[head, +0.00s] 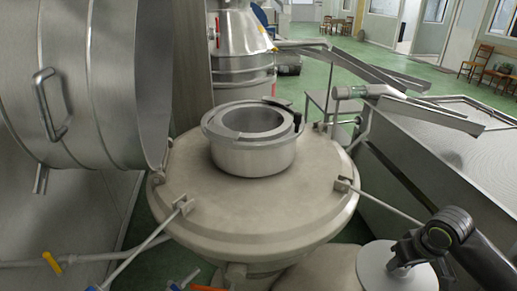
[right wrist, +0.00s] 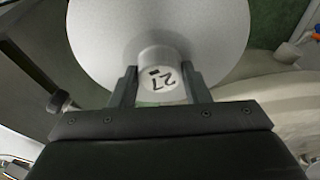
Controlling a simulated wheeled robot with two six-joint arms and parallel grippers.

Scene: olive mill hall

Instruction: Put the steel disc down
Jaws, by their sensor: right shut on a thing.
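The steel disc (head: 378,272) is a flat, pale grey round plate at the lower right of the head view. My right gripper (head: 408,258) is shut on it and holds it in front of the round tank's right side. In the right wrist view the disc (right wrist: 215,35) fills the top middle. A short round knob (right wrist: 160,65) marked "27" stands out from it, between the two fingers of my right gripper (right wrist: 163,75). Whether the disc touches anything beneath it cannot be told. My left gripper is not in view.
A round beige tank top (head: 300,205) holds an open steel pot (head: 252,160) at its middle. Clear lid surface surrounds the pot. A large steel drum (head: 105,80) stands at left. Steel chutes (head: 380,75) and a wide steel basin (head: 450,160) lie at right.

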